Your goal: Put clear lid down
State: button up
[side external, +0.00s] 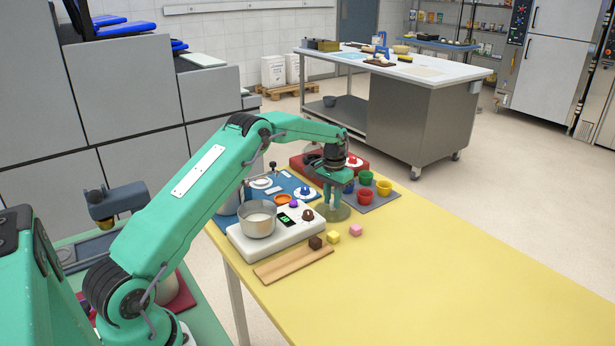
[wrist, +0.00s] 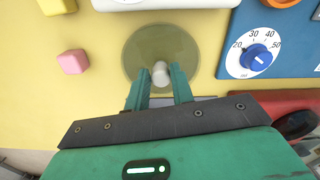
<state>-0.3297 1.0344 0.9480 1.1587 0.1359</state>
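The clear lid (wrist: 134,55) is a round see-through disc with a pale knob on top, between my fingers in the wrist view. In the side external view the lid (side external: 345,213) shows low under my fingers, right of the white scale. My gripper (wrist: 160,74) points down and is shut on the lid's knob, with a finger on each side. My gripper also shows in the side external view (side external: 332,204). The lid looks level and is at or just above the yellow table; I cannot tell if it touches. A metal pot (side external: 257,221) stands on the scale.
The white scale (side external: 290,238) is just left of the lid. A blue dial panel (wrist: 284,32), a red unit (side external: 298,165) and a grey mat with coloured cups (side external: 366,196) stand close by. A pink cube (side external: 355,230) lies in front. The yellow table (side external: 470,275) is clear to the right.

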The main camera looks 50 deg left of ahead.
aim_at(332, 201)
jog(key=o, duration=0.3)
notch_tip(332, 201, up, 12)
jog(key=shift+r, duration=0.2)
dwell(0.6)
dwell(0.5)
